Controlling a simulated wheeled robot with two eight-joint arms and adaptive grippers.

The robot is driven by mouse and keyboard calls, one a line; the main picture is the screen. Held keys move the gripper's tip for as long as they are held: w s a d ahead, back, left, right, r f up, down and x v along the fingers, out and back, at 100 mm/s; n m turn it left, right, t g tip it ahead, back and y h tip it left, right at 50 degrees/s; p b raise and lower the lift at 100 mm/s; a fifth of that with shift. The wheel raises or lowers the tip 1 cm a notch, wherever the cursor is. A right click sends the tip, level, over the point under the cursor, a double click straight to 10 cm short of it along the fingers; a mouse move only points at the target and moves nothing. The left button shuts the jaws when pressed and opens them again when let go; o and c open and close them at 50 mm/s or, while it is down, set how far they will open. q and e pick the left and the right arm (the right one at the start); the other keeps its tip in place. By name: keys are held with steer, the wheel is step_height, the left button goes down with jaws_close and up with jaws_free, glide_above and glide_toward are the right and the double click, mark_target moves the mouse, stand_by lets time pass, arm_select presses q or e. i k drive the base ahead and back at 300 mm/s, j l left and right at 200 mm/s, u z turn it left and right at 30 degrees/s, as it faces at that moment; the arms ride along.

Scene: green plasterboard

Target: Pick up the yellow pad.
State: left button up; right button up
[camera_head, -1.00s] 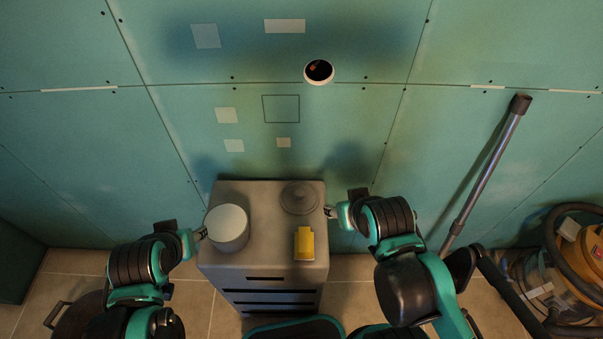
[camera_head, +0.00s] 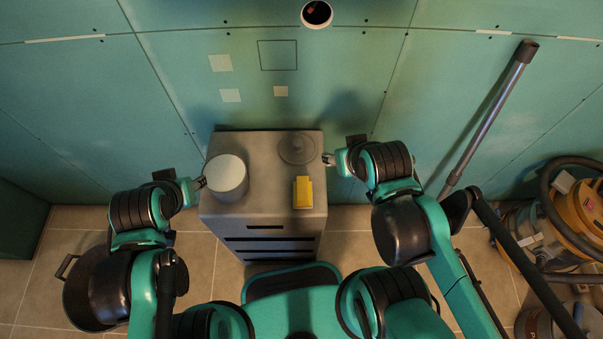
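The yellow pad (camera_head: 303,194) is a small yellow block with a paler piece at its far end. It lies on the front right of the grey cabinet's top (camera_head: 262,200). My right gripper (camera_head: 328,159) is at the cabinet's right edge, beyond the pad and apart from it. My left gripper (camera_head: 201,183) is at the left edge, close beside a white round container (camera_head: 227,176). Both grippers are small in the picture, and I cannot tell how far their fingers are apart. Nothing shows held in either.
A grey round lid-like disc (camera_head: 297,148) lies on the cabinet behind the pad. The green plasterboard wall (camera_head: 330,70) stands behind. A metal vacuum tube (camera_head: 490,115) leans at the right, near an orange vacuum cleaner (camera_head: 580,215). The middle of the cabinet top is clear.

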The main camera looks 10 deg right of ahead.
mark_target(303, 188)
steer(key=l+u, duration=0.25)
steer(key=l, duration=0.2)
steer(key=l+u, duration=0.3)
steer(key=k+l+u, duration=0.25)
steer(key=l, duration=0.25)
steer(key=i, duration=0.05)
